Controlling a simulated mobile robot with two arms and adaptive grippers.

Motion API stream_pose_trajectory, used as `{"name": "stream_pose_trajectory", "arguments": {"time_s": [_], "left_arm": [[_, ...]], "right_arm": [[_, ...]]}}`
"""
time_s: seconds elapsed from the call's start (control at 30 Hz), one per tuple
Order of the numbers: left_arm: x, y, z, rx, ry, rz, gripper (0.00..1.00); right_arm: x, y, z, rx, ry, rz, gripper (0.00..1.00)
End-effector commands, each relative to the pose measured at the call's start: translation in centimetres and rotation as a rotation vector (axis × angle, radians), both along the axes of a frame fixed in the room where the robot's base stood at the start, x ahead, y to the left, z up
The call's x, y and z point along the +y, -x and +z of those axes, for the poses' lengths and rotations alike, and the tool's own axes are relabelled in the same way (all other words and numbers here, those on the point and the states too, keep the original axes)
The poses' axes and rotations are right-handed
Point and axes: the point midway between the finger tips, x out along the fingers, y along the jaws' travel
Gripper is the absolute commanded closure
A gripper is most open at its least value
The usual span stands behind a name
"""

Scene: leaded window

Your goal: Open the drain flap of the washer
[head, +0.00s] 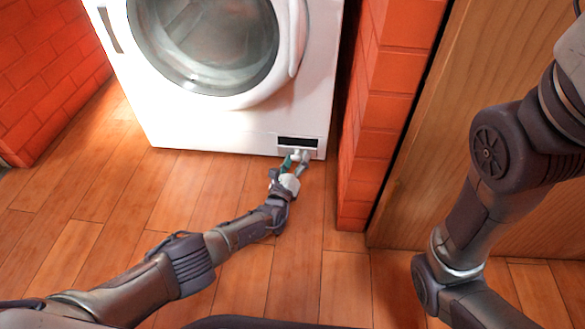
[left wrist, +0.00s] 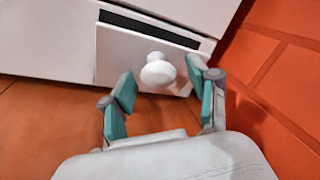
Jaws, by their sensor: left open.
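The white washer (head: 225,117) stands at the top of the head view, its drain flap (head: 309,154) low at its front right corner. In the left wrist view the flap (left wrist: 118,62) is a white panel with a round white knob (left wrist: 158,71). A dark strip runs along the flap's top edge; I cannot tell whether it is a gap or a recess. My left gripper (head: 296,159) is at the flap. In the left wrist view its teal-padded fingers (left wrist: 163,86) are open, one on each side of the knob, without clear contact. My right gripper is out of view.
An orange brick pillar (head: 372,130) stands close to the right of the washer and the left gripper. A wooden panel (head: 455,130) is beyond it. A brick wall (head: 45,70) is at the left. The wooden floor (head: 120,200) before the washer is clear.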

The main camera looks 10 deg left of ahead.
Motion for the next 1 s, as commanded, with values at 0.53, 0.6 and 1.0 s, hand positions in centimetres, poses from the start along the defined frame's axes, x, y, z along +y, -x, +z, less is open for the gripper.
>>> {"name": "stream_pose_trajectory", "arguments": {"time_s": [0.53, 0.6, 1.0], "left_arm": [[1.7, 6.5, -0.6, 0.004, 0.002, 0.0, 0.4], [2.0, 7.7, -0.6, 0.004, 0.001, 0.0, 0.4], [2.9, 11.6, -0.8, 0.003, -0.001, -0.001, 0.4]], "right_arm": [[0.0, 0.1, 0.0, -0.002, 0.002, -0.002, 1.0], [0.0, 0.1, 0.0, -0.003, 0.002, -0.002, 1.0], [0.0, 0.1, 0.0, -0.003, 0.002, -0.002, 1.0]]}}
